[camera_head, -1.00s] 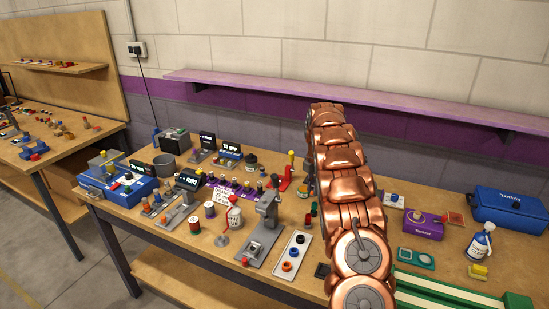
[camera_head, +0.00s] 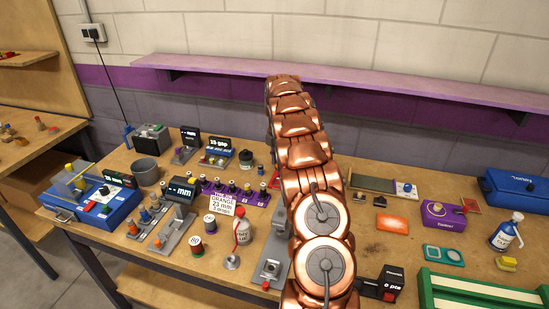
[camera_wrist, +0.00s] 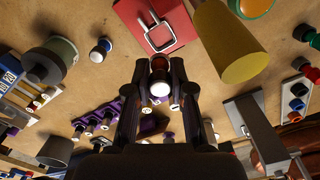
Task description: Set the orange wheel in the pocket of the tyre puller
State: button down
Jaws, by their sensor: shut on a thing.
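In the wrist view my gripper (camera_wrist: 159,82) is shut on a small dark reddish piece (camera_wrist: 159,64) with a pale round end. Its color is dim, so I cannot tell for sure that it is the orange wheel. The head view does not show my gripper; my copper arm hides it. I cannot tell for sure which fixture is the tyre puller. A grey fixture (camera_head: 268,268) on the bench is partly hidden behind my arm, and another grey fixture (camera_head: 176,228) stands further left.
A sign (camera_head: 226,203) reads orange, 23 mm. In the wrist view a red plate (camera_wrist: 180,32) and a large yellow cylinder (camera_wrist: 238,58) lie near the gripper.

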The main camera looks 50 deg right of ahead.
send_over(278, 182)
jog(key=shift+s+f, duration=0.15)
jog(key=shift+f, duration=2.15)
jog(key=shift+a+f+b, duration=0.1)
jog(key=shift+f+b, duration=0.45)
jog(key=shift+f, duration=0.6)
jog(key=shift+f, duration=0.15)
jog(key=c, duration=0.9)
grip_release()
jog(key=shift+c, duration=0.2)
notch_tip(278, 182, up, 11)
jog(key=shift+r, duration=0.5)
